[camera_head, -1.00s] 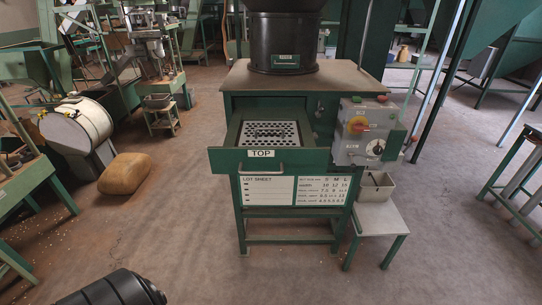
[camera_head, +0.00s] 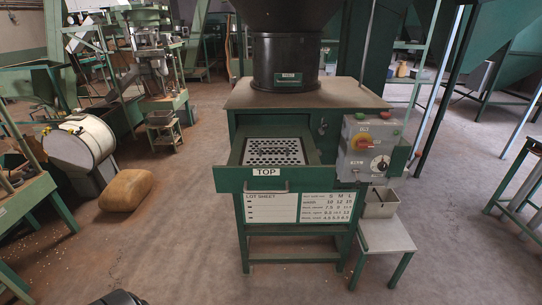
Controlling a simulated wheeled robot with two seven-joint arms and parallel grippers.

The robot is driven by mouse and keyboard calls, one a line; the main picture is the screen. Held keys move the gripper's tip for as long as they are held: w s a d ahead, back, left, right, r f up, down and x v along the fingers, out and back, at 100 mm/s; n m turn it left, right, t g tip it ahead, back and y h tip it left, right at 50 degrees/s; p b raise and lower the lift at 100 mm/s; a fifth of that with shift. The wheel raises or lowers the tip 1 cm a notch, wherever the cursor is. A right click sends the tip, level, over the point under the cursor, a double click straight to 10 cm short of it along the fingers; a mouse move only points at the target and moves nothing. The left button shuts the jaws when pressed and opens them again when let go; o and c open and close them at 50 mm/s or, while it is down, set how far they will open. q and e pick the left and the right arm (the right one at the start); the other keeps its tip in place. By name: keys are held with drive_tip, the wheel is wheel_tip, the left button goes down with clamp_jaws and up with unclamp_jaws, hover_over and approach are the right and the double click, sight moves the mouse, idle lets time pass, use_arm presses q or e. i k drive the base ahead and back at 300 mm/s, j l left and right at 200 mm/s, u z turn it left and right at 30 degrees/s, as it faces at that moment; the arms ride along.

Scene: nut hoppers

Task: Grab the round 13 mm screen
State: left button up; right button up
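A metal screen plate with dark holes (camera_head: 273,152) lies in the open green drawer marked TOP (camera_head: 232,178) of the green machine. I cannot read a hole size on this screen, and no separate screen marked 13 mm can be made out. Neither of my grippers is visible. A dark rounded part at the bottom left edge may be mine.
The machine (camera_head: 305,94) has a black hopper neck on top and a grey control box (camera_head: 367,148) at its right. A metal bin (camera_head: 380,202) sits on a low side stand (camera_head: 388,234). A brown sack (camera_head: 127,190) and a white drum (camera_head: 78,142) are at left. The floor in front is clear.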

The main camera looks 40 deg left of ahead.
sight(274, 152)
drive_tip(key=j, duration=0.55)
drive_tip(key=k+j+z, duration=0.1)
drive_tip(key=j, duration=0.95)
drive_tip(key=k+j+z, duration=0.1)
drive_tip(key=j, duration=0.45)
drive_tip(key=k+j, duration=0.1)
drive_tip(key=j, duration=0.4)
drive_tip(key=k+j+z, duration=0.1)
drive_tip(key=j, duration=0.45)
drive_tip(key=k+j, duration=0.1)
drive_tip(key=j, duration=0.45)
drive_tip(key=z, duration=0.05)
